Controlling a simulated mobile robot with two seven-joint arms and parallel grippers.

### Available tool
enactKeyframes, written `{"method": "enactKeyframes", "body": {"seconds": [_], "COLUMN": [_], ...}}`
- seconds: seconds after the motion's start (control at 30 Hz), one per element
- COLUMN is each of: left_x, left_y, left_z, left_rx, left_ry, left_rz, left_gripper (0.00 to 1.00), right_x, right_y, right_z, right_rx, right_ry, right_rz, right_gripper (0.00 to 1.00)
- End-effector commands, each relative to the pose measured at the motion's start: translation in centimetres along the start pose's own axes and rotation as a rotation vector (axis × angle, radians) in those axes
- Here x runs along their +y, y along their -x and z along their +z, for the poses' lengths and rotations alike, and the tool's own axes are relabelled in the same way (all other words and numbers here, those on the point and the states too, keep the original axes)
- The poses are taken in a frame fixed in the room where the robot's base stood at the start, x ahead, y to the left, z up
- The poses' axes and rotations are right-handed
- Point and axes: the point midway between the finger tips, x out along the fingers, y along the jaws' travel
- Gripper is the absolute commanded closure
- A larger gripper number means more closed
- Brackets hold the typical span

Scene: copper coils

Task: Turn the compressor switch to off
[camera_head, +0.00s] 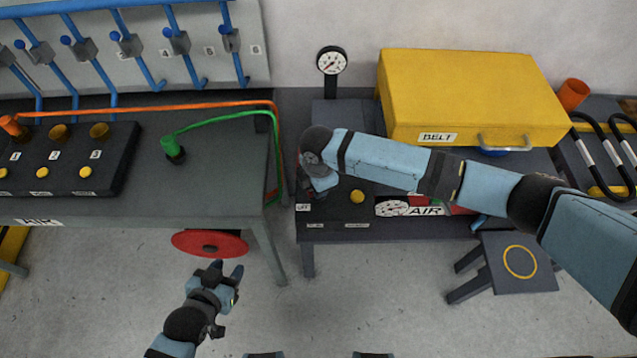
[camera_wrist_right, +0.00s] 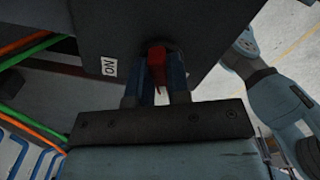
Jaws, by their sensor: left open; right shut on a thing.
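The compressor switch, a red lever (camera_wrist_right: 157,66), shows in the right wrist view on a dark panel, between the blue fingers of my right gripper (camera_wrist_right: 157,82), which is shut on it. A white ON label (camera_wrist_right: 109,66) is left of the lever. In the head view my right arm reaches across the compressor bench and its wrist hides the switch. A small OFF label (camera_head: 303,207) shows just below the wrist. I cannot tell exactly which way the lever points. My left gripper (camera_head: 229,271) is open and empty, just below a red disc (camera_head: 210,243).
A yellow BELT case (camera_head: 470,95) stands behind my right arm. A pressure gauge (camera_head: 331,61) rises at the back. The left AIR bench (camera_head: 215,195) carries orange and green hoses. A low stool (camera_head: 519,262) stands at the right. The floor in front is clear.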

Motion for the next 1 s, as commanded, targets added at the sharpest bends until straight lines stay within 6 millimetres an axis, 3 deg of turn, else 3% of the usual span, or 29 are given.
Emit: {"method": "enactKeyframes", "body": {"seconds": [0.4, 1.0], "left_x": [0.1, 0.15], "left_y": [0.25, 0.29], "left_z": [-0.32, -0.38], "left_rx": [0.0, 0.0], "left_ry": [0.001, 0.002], "left_rz": [0.0, 0.001], "left_gripper": [0.57, 0.57], "right_x": [0.11, 0.11], "right_y": [0.1, 0.08], "right_z": [-0.12, -0.16], "right_rx": [0.002, 0.002], "right_ry": [0.21, 0.248], "right_rz": [0.001, 0.001], "right_gripper": [1.0, 1.0]}}
